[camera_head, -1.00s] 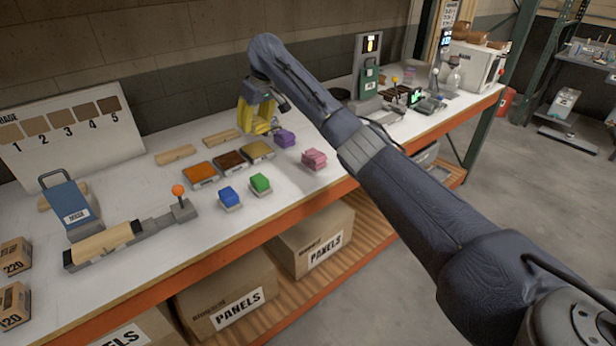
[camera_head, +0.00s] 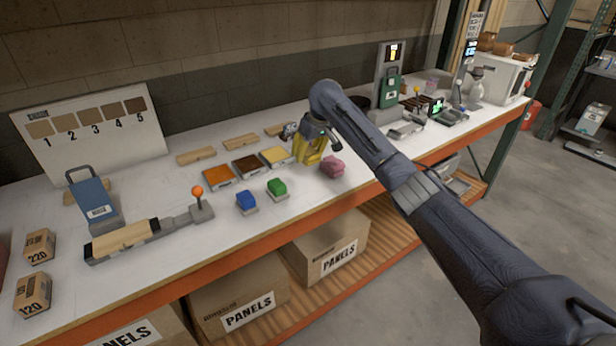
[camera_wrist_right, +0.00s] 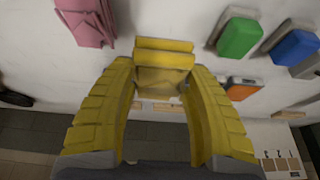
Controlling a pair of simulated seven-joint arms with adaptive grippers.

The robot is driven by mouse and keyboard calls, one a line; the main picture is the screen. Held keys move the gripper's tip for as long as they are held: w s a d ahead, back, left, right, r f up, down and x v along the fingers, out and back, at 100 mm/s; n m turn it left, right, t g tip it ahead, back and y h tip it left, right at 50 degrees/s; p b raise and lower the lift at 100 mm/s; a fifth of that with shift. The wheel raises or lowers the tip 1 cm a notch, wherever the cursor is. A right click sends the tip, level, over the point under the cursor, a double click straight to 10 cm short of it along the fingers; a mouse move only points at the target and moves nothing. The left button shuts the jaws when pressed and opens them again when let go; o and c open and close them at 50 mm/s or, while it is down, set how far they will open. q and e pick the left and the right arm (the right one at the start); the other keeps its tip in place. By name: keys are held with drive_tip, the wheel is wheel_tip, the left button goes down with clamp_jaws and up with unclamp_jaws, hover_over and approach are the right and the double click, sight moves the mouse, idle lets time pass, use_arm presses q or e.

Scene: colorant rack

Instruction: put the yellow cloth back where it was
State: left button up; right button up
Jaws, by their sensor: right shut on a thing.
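My right gripper (camera_head: 311,158), with yellow fingers, is over the bench beside the pink cloth (camera_head: 333,167). In the right wrist view it is shut on the folded yellow cloth (camera_wrist_right: 164,60), held between the fingertips. In the head view the cloth blends with the yellow fingers, and I cannot tell whether it touches the bench. The purple cloth is hidden now, apparently by my gripper. My left gripper is not in view.
Orange (camera_head: 219,176), brown (camera_head: 246,164) and yellow (camera_head: 276,157) trays stand in a row left of my right gripper. Wooden blocks (camera_head: 196,156) lie behind them. A clamp with an orange knob (camera_head: 198,192) is at the left. White bench surface is bare around the cloths.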

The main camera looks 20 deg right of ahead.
sight(315, 157)
drive_tip(key=shift+f, duration=4.9)
drive_tip(key=shift+f, duration=0.15)
drive_tip(key=o, duration=1)
drive_tip(key=v, duration=1.2)
